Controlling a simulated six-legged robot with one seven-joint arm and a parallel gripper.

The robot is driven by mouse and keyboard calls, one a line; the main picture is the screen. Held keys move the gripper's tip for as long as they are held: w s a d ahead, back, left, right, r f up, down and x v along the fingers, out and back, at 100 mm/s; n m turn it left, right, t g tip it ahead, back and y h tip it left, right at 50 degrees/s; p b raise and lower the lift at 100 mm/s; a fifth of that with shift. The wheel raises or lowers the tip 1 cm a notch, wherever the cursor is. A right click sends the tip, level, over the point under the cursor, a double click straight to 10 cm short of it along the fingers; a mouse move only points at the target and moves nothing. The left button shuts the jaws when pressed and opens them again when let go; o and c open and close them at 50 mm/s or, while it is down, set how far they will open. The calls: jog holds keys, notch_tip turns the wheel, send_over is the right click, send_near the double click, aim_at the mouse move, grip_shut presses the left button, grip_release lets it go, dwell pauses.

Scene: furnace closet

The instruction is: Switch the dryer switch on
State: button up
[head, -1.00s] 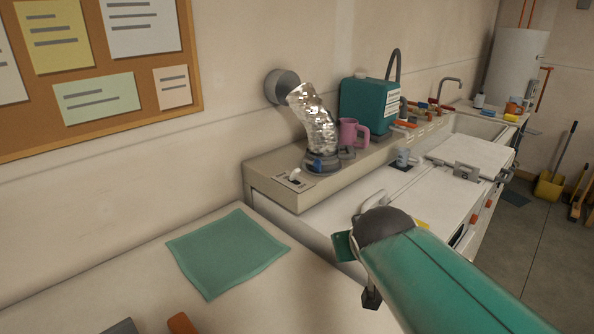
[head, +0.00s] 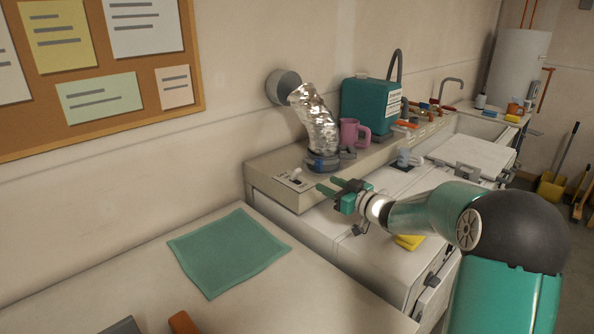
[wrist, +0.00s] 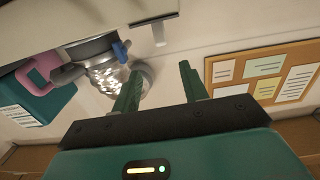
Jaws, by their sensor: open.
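The dryer switch (head: 295,175) is a small white toggle on a pale plate, at the left end of the raised console (head: 262,180). The white toggle also shows in the wrist view (wrist: 159,34), near the top, beyond the fingers. I cannot tell clearly which way it is tipped. My gripper (head: 326,185) is open and empty, its green fingers pointing left toward the switch from the right. A gap shows between fingertips and toggle. In the wrist view my gripper (wrist: 160,78) has its two fingers apart with nothing between them.
A silver duct (head: 318,122) with a blue lever (head: 316,164) stands just right of the switch. A pink mug (head: 352,132) and a teal box (head: 370,106) are behind it. A yellow sponge (head: 408,242) lies below my arm. A green cloth (head: 228,252) lies front left.

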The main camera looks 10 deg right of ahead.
aim_at(300, 171)
jog(key=x, duration=1.3)
jog(key=shift+w+a, duration=0.3)
jog(key=shift+a, duration=0.05)
grip_shut()
